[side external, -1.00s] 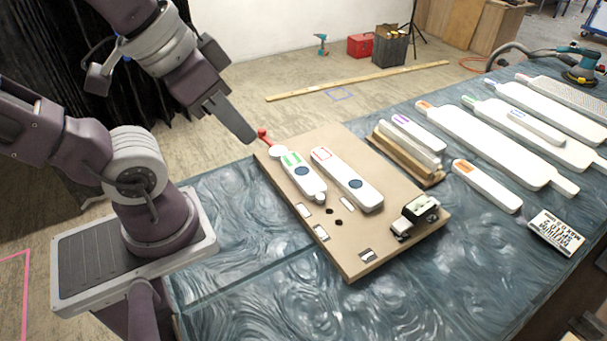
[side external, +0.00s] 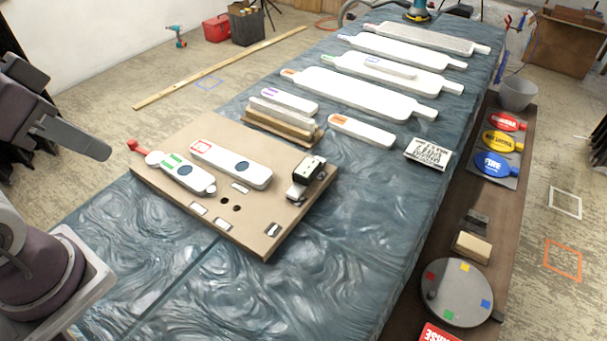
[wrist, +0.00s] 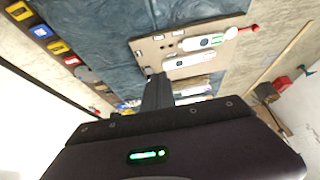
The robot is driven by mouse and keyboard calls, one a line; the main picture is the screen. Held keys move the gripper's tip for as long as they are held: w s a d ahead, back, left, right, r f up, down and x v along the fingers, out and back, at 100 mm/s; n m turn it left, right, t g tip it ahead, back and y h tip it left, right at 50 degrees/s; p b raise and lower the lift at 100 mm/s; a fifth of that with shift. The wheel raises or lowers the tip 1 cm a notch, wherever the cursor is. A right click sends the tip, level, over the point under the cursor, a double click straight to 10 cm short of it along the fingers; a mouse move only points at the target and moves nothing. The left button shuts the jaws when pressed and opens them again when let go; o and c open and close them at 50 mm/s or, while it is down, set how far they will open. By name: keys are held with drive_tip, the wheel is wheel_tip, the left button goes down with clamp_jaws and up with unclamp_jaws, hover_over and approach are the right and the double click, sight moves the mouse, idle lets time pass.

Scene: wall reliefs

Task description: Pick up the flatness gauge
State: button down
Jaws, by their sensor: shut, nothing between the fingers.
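No label reading flatness gauge is legible, so I cannot tell which item it is. A tan board (side external: 257,225) on the table carries two long white tools: one with green marks (side external: 186,175) and one with a red-outlined label (side external: 231,165). Each has a dark blue disc. A red-tipped piece (side external: 138,147) sits at the board's left corner. A small black-and-white device (side external: 306,178) stands at the right edge. My gripper (side external: 105,151) is shut and empty, left of the red tip. In the wrist view, my gripper (wrist: 158,85) overlaps the board's near edge.
White bars and long paddles (side external: 360,92) lie behind the board, beside wooden blocks (side external: 280,127). A lettered sign (side external: 428,153) lies right of them. A side shelf holds coloured paddles (side external: 495,163) and a grey disc (side external: 458,292). The table front (side external: 330,290) is clear.

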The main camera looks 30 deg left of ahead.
idle(0.4)
drive_tip(key=shift+c, duration=1)
unclamp_jaws()
